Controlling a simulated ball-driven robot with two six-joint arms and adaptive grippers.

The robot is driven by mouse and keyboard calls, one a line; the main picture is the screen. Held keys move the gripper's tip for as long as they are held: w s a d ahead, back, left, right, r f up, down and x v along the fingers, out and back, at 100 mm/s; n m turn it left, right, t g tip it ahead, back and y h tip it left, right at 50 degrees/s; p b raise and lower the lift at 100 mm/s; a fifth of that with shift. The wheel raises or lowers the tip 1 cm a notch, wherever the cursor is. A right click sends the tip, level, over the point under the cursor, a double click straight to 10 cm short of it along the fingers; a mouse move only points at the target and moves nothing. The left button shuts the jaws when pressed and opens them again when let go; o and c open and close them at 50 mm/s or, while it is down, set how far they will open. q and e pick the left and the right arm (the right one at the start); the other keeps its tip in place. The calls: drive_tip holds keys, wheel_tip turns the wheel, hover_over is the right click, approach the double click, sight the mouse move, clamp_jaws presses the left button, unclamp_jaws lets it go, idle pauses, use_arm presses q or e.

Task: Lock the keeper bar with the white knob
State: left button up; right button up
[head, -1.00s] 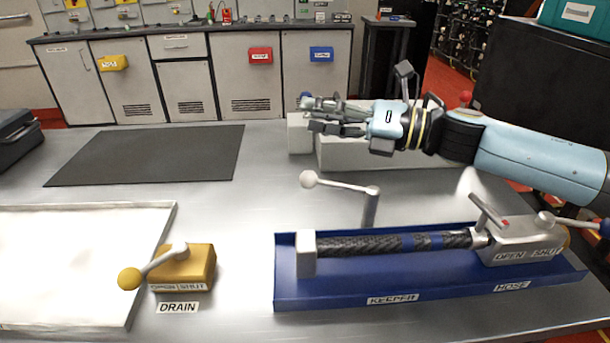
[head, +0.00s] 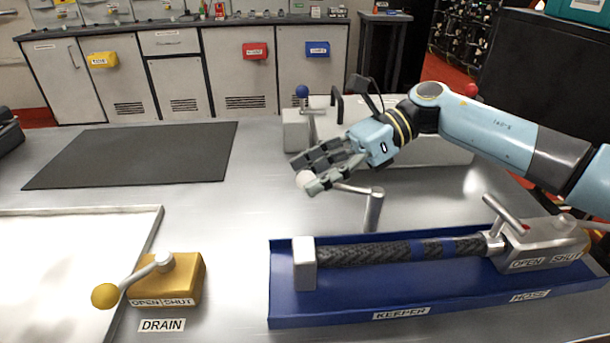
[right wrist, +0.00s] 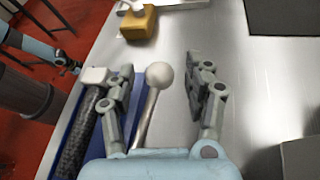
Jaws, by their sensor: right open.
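The white knob (head: 304,179) is on the end of a silver lever (head: 351,189), which runs to an upright post (head: 373,210) behind the blue tray marked KEEPER (head: 345,313). My right gripper (head: 313,173) is at the knob, its fingers pointing left. In the right wrist view the knob (right wrist: 159,75) lies between the two spread fingers, with gaps on both sides, so the gripper (right wrist: 158,78) is open. A dark braided hose (head: 390,252) lies in the tray, its left end at a pale block (head: 304,264).
A yellow DRAIN valve (head: 170,280) with a yellow-knobbed lever stands left of the tray. A metal valve block (head: 540,245) marked OPEN and SHUT is at the tray's right end. A white box (head: 430,151) stands behind my right arm. A dark mat (head: 130,156) lies back left.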

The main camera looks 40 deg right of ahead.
drive_tip(key=shift+x, duration=0.85)
clamp_jaws()
